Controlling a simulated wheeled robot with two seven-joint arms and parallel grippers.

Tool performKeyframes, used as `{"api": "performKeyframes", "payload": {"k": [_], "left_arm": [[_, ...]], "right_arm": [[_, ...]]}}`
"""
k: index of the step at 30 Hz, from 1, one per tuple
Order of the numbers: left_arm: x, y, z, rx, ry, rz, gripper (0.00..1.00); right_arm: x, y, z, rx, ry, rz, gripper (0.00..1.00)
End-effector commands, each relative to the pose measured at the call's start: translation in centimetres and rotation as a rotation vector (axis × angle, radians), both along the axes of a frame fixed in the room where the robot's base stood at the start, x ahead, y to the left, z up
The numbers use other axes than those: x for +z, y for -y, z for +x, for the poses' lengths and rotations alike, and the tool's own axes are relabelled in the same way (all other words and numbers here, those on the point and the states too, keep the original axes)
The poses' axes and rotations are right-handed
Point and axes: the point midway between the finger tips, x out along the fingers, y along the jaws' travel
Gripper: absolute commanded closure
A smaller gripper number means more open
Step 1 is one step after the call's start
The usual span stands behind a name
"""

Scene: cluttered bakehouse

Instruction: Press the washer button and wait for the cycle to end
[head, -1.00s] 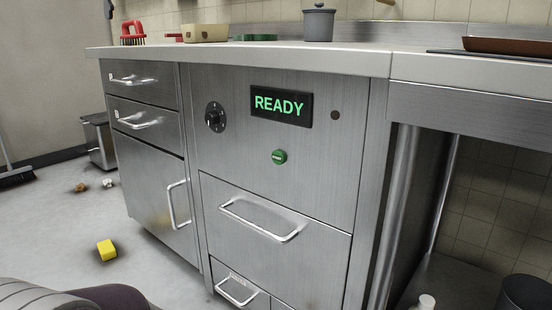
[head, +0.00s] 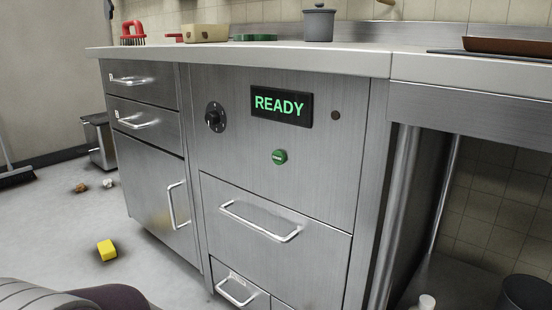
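The washer (head: 320,185) is a brushed steel front set under the counter, facing me. Its black display (head: 282,106) reads READY in green letters. A round green button (head: 279,157) with a small pale mark sits below the display. A black dial (head: 215,117) is to the left of the display, and a small dark round spot (head: 335,115) is to its right. A wide drawer with a bar handle (head: 262,226) is below the button and looks shut. Neither of my grippers shows in the head view.
Steel drawers and a cupboard (head: 150,180) stand left of the washer. The counter top (head: 240,56) carries a grey lidded pot (head: 319,24), a red brush (head: 132,32) and a beige container (head: 206,33). A yellow block (head: 107,250) lies on the floor. A bin (head: 100,141) stands behind.

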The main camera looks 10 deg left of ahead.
Motion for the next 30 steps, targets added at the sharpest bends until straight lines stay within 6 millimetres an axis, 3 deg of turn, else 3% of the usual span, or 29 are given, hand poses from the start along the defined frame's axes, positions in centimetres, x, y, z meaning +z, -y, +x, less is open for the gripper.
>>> {"api": "performKeyframes", "payload": {"k": [27, 30], "left_arm": [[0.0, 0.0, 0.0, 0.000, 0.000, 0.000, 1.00], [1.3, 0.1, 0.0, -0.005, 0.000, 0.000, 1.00]], "right_arm": [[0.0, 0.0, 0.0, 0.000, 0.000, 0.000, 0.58], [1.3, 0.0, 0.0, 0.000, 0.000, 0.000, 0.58]]}}
